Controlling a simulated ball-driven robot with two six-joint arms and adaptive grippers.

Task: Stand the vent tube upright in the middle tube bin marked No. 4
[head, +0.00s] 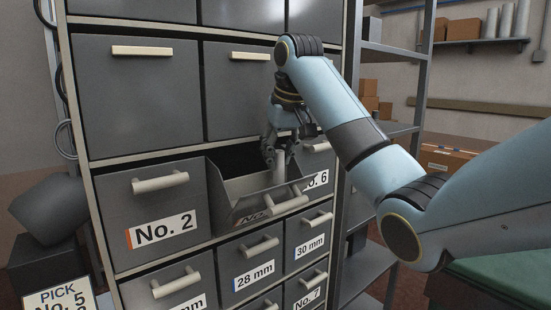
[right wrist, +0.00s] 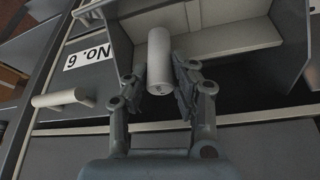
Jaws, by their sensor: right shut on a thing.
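The vent tube is a short pale grey cylinder (right wrist: 159,55), held in my right gripper (head: 275,152). In the right wrist view the right gripper (right wrist: 156,88) has one finger on each side of the tube, near its closer end. In the head view the tube (head: 280,160) looks roughly upright over the open bin. That middle bin (head: 233,209) is tilted out between bins No. 2 and No. 6. Its label shows "No." but the number is hidden. I cannot tell whether the tube's lower end touches the bin floor. My left gripper is not in view.
Bin No. 2 (head: 118,211) and bin No. 6 (head: 315,160) flank the open bin, both shut. Shut drawers marked 28 mm (head: 238,256) and 30 mm (head: 297,262) lie below. Metal shelving (head: 388,130) stands right.

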